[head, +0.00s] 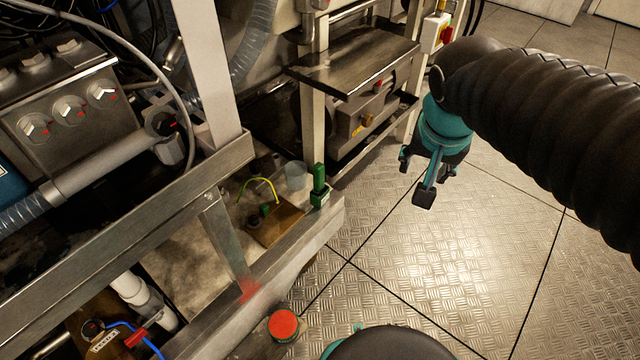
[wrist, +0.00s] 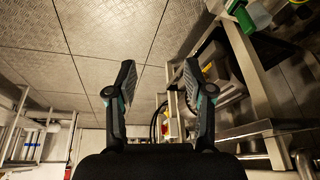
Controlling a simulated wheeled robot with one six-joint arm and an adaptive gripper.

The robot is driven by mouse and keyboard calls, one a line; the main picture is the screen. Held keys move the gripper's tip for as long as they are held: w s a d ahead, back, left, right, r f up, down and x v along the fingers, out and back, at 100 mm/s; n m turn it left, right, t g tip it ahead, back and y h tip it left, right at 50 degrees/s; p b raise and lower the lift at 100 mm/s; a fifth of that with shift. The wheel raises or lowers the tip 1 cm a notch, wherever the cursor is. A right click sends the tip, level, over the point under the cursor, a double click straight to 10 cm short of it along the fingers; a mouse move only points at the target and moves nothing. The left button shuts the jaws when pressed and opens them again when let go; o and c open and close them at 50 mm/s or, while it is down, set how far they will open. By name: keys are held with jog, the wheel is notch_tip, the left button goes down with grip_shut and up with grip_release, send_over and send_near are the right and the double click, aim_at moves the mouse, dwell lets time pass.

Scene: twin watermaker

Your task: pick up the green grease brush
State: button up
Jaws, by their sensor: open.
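A green upright object (head: 319,184), which looks like the grease brush, stands at the right end of the low frame's ledge in the head view. A green piece (wrist: 256,14) at the top right of the wrist view looks like the same thing, partly cut off. My gripper (head: 420,178) hangs over the open floor, to the right of the brush and well apart from it. In the wrist view my gripper (wrist: 160,82) has its two fingers spread, with nothing between them.
A brown board (head: 275,228) with small dark and green items and a clear cup (head: 296,175) sit beside the brush. A yellow curved hose (head: 262,182) rises there. A metal bench (head: 352,62) stands behind. A red-topped post (head: 284,325) is in front. The plate floor is clear at right.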

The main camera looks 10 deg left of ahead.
jog(key=w+a+f+m+b, duration=0.2)
jog(key=w+a+f, duration=0.2)
jog(key=w+a, duration=0.4)
jog(key=m+h+b, duration=0.2)
send_near(319, 177)
jog(key=x, duration=0.6)
jog(key=shift+w+a+f, duration=0.1)
jog(key=shift+w+f, duration=0.2)
jog(key=shift+w+a+b+x, duration=0.15)
jog(key=shift+b+x, duration=0.15)
jog(key=shift+x, duration=1.15)
jog(key=shift+w+a+b+x, duration=0.15)
jog(key=shift+b+x, duration=0.15)
jog(key=shift+x, duration=1.15)
grip_shut()
